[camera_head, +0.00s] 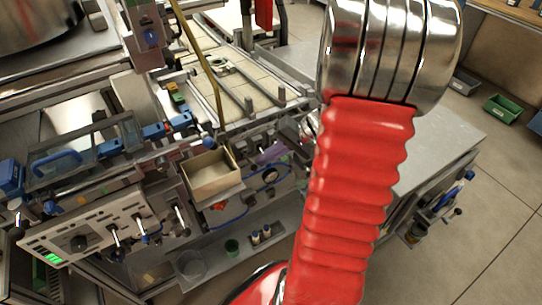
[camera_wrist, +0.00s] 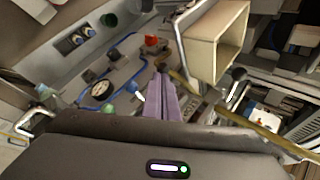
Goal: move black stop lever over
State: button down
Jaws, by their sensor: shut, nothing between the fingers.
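My gripper (camera_wrist: 160,82) shows in the wrist view as two purple fingers pressed together, with nothing between them. It points at a grey panel with a gauge, blue tubing and small fittings. I cannot tell for certain which part is the black stop lever. A small lever with a pale shaft (camera_wrist: 138,91) stands just left of the fingertips in the wrist view. Another dark-topped lever (camera_wrist: 236,84) stands farther right, apart from the fingers.
An open tan box (camera_head: 212,176) sits left of my gripper; a tan box (camera_wrist: 216,42) also shows close to the fingers at upper right in the wrist view. A round gauge (camera_wrist: 101,89) and a red knob (camera_wrist: 151,40) are nearby. A control panel (camera_head: 100,227) with several levers stands at left.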

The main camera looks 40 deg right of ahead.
jog(key=shift+s+f, duration=0.15)
jog(key=shift+f, duration=0.25)
jog(key=shift+r, duration=0.85)
jog(key=shift+d, duration=0.1)
jog(key=s+d+r, duration=0.6)
jog(key=s+d, duration=0.1)
jog(key=s, duration=0.1)
jog(key=shift+s+d+r, duration=0.15)
jog(key=shift+s+d, duration=0.05)
jog(key=shift+s, duration=0.1)
